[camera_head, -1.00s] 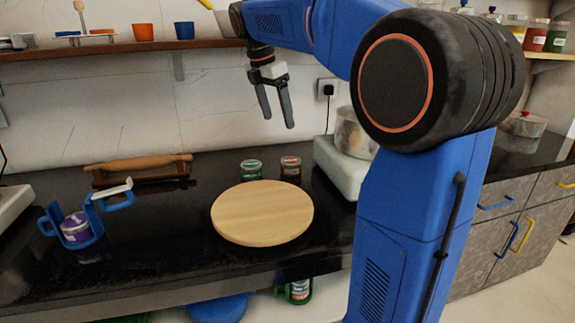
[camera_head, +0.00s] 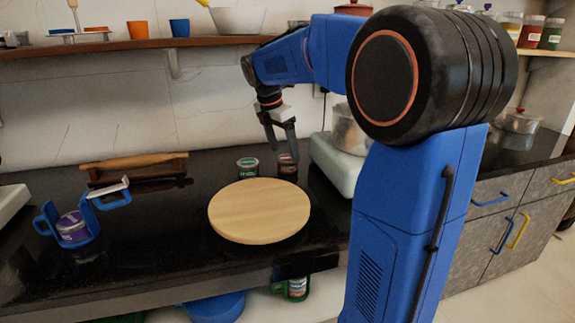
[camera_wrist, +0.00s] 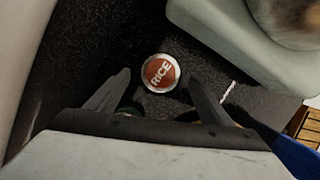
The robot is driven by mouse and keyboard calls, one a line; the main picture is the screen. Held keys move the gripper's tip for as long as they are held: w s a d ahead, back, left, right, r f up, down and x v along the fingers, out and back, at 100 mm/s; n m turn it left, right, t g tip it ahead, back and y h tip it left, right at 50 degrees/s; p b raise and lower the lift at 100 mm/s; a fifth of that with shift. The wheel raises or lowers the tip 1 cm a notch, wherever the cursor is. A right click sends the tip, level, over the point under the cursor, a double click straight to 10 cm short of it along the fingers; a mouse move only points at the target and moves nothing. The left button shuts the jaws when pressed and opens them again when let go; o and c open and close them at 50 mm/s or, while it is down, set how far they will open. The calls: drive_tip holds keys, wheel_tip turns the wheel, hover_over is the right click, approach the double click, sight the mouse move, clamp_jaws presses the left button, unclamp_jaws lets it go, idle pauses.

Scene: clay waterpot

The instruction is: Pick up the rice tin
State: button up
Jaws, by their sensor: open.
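The rice tin (camera_wrist: 161,73) shows in the wrist view as a round lid, reddish-brown with a pale rim and the word RICE. It lies ahead of and between the two open fingers of my gripper (camera_wrist: 158,88), with nothing held. In the head view my gripper (camera_head: 282,144) points down just above the tin. The tin (camera_head: 288,166) stands on the dark counter behind the round wooden board, and a fingertip partly covers its top. I cannot tell the exact gap between the fingers and the lid.
A green-lidded jar (camera_head: 247,167) stands close to the left of the tin. A pale stove-like unit with a metal pot (camera_head: 348,130) is close on the right. The round wooden board (camera_head: 259,212) lies in front. A shelf (camera_head: 120,49) runs along the wall above.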

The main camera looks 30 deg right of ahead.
sight(288, 158)
drive_tip(key=shift+x, duration=2.3)
drive_tip(key=shift+d, duration=0.15)
drive_tip(key=c, duration=1.3)
drive_tip(key=shift+r, duration=0.1)
drive_tip(key=shift+c, duration=0.2)
